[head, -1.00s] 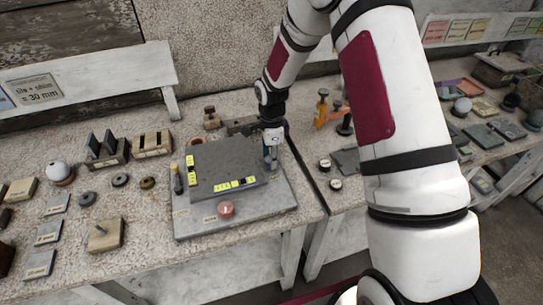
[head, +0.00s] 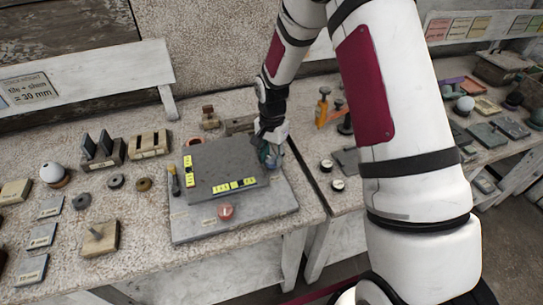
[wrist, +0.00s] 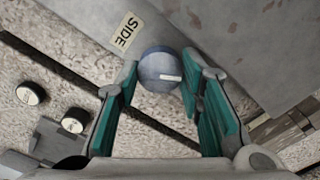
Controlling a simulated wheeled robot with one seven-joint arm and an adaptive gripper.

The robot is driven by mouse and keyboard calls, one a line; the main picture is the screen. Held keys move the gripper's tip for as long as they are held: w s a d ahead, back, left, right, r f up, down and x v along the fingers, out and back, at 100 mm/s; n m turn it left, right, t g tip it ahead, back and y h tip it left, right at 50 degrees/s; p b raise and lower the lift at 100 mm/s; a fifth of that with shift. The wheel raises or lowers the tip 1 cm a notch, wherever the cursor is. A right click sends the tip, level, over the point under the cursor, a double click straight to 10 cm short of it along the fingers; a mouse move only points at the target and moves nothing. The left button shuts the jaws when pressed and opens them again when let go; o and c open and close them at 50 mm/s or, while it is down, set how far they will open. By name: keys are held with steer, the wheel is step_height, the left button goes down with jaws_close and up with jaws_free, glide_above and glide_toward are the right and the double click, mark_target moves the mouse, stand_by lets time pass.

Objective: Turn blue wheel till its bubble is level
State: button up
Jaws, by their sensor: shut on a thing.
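The blue wheel (wrist: 158,72), with a white mark on its top, sits beside a SIDE label (wrist: 127,31) in the wrist view. My gripper (wrist: 161,66) has its green-padded fingers shut on the wheel, one on each side. In the head view my gripper (head: 270,158) is at the right back corner of the grey levelling plate (head: 225,165) and hides the wheel. Yellow bubble vials lie along the plate's left side (head: 188,174) and front (head: 235,186). Their bubbles are too small to read.
A red wheel (head: 226,211) stands at the front of the base slab (head: 200,228). Two white-topped knobs (head: 326,165) lie right of the gap between the tables. A wooden block with a peg (head: 100,238) and other small pieces lie to the left.

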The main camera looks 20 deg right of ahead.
mark_target(272, 158)
steer(key=shift+n, duration=0.4)
steer(key=o, duration=1.2)
steer(key=shift+d+r, duration=0.1)
steer(key=shift+r, duration=3.9)
steer(key=shift+c, duration=0.2)
